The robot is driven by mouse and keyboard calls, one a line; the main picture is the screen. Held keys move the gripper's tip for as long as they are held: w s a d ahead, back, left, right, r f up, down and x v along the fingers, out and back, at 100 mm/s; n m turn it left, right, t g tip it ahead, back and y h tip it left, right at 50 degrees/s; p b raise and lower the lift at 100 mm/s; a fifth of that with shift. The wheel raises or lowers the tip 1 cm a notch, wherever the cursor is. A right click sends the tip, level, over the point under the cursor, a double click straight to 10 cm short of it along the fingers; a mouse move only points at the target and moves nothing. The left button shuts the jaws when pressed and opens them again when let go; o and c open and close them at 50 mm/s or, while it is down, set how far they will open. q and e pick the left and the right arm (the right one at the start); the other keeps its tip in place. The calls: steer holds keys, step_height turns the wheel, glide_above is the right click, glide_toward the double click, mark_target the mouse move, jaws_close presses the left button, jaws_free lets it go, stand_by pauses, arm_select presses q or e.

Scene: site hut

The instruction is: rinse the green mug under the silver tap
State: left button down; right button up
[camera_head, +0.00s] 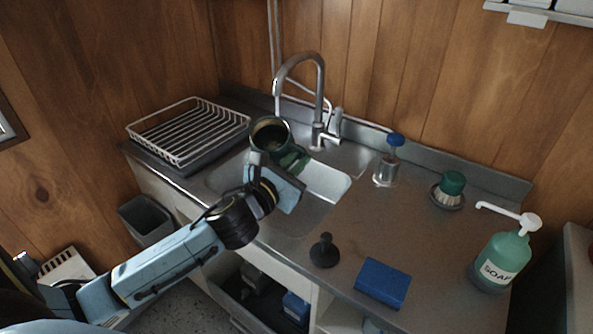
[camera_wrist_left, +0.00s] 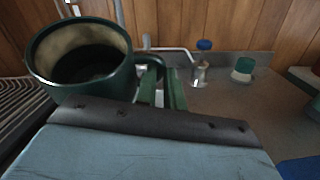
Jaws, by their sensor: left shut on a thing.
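The green mug (camera_head: 270,136) is held over the left part of the sink basin (camera_head: 327,183), its open mouth facing up and tilted toward me. My left gripper (camera_head: 291,160) is shut on the mug's handle side. In the left wrist view the mug (camera_wrist_left: 85,62) shows a pale inner wall and a dark inside, with its handle at the gripper fingers (camera_wrist_left: 160,88). The silver tap (camera_head: 318,92) arches behind the basin, and its spout end is just above and behind the mug. No water stream shows. My right gripper is not in view.
A wire dish rack (camera_head: 188,129) stands left of the sink. A blue-capped bottle (camera_head: 388,163), a green-topped brush (camera_head: 450,188), a black plug (camera_head: 324,251), a blue sponge (camera_head: 382,283) and a soap bottle (camera_head: 502,260) stand on the right counter, with bare steel between them.

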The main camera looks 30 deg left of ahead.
arm_select(q)
steer(key=w+a+f+b, duration=0.1)
steer(key=w+a, duration=0.2)
steer(key=w, duration=0.3)
steer(key=shift+a, duration=0.15)
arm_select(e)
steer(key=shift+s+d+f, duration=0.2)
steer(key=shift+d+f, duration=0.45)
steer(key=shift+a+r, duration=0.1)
arm_select(q)
steer(key=shift+w+d, duration=0.3)
steer(key=shift+d, duration=0.25)
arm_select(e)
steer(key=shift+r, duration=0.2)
arm_select(q)
steer(key=shift+s+a+p, duration=0.1)
steer(key=shift+a+p, duration=0.1)
steer(key=shift+p, duration=0.1)
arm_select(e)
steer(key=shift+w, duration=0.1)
arm_select(q)
steer(key=shift+s+a, duration=0.2)
steer(key=shift+a, duration=0.15)
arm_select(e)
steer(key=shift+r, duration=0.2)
